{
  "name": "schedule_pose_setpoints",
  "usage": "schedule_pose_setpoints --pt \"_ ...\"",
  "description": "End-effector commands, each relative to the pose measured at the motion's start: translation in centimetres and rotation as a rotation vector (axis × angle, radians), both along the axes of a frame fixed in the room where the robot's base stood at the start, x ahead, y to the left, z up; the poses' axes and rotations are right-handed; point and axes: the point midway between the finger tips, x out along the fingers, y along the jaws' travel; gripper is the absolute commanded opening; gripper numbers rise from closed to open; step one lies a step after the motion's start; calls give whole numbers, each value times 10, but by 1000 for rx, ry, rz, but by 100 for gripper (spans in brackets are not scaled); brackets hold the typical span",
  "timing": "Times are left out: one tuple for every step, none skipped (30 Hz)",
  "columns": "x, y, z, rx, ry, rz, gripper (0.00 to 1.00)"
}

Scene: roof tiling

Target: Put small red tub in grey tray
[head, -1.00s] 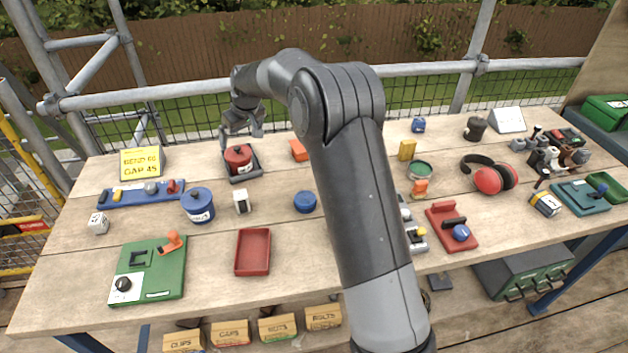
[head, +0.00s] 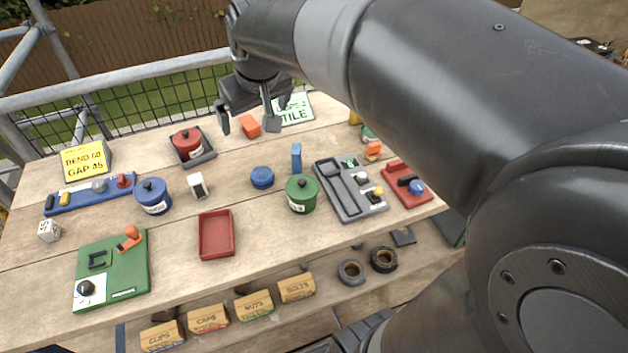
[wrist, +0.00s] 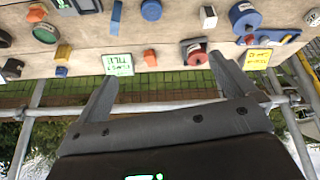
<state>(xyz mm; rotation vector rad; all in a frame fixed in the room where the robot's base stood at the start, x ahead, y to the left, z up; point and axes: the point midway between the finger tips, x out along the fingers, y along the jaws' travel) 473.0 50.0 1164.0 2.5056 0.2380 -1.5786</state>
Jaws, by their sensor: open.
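The small red tub (head: 186,141), with a dark lid knob, sits in the grey tray (head: 207,157) at the back left of the bench. In the wrist view the red tub (wrist: 195,56) also shows at the bench edge, beyond one fingertip. My gripper (head: 248,122) is open and empty. It is above the back of the bench, to the right of the tub and apart from it, near an orange block (head: 249,126).
A green-lettered sign (head: 296,108) stands right of the gripper. Blue tub (head: 152,199), green tub (head: 301,196), red tray (head: 217,236) and a grey organiser (head: 350,190) occupy the bench. A scaffold rail (head: 150,80) runs behind.

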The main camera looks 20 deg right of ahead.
Motion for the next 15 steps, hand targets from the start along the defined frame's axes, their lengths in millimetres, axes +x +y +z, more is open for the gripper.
schedule_pose_setpoints --pt "-21 -7 2 2 -9 -21 100" --pt "-32 -11 1 5 -11 -36 100" --pt "-47 -16 1 9 -15 -53 100" --pt "-58 -19 0 12 -19 -67 100" --pt "-68 -23 -2 15 -21 -81 100" --pt "-83 -27 -5 20 -25 -98 100" --pt "-94 -30 -7 23 -27 -111 100" --pt "-104 -32 -10 27 -29 -124 100" --pt "-117 -36 -14 32 -32 -140 100" --pt "-127 -38 -17 35 -34 -151 100" --pt "-135 -40 -20 39 -37 -162 100" --pt "-146 -43 -24 44 -39 -176 100" --pt "-153 -44 -27 48 -39 -185 100" --pt "-159 -46 -30 51 -41 -194 100" --pt "-166 -47 -34 54 -43 -202 100"
